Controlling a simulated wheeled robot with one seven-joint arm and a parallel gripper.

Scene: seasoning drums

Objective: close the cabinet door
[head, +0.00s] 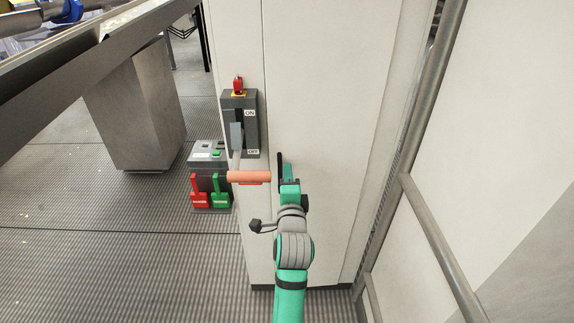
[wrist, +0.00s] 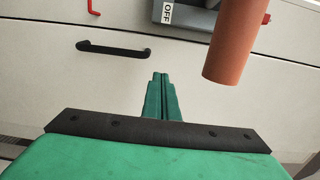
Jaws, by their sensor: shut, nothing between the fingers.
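The cream cabinet door (head: 330,90) fills the middle of the head view, and its panel also shows in the wrist view (wrist: 60,85). It looks flush or nearly flush with the panel on its left; I cannot tell whether it is fully closed. A black door handle (wrist: 113,50) sits on it near the seam. My green gripper (head: 289,172) is in front of the door beside the handle, which it partly overlaps in the head view. In the wrist view my gripper's fingers (wrist: 160,82) are together and empty, to the right of and below the handle. I cannot tell whether they touch the door.
A grey ON/OFF switch box (head: 251,125) with a lever and orange grip (head: 249,177) juts out left of my gripper; the grip (wrist: 236,42) is close in the wrist view. A grey box with red and green tags (head: 209,175) stands behind. Metal rails (head: 435,225) are at right.

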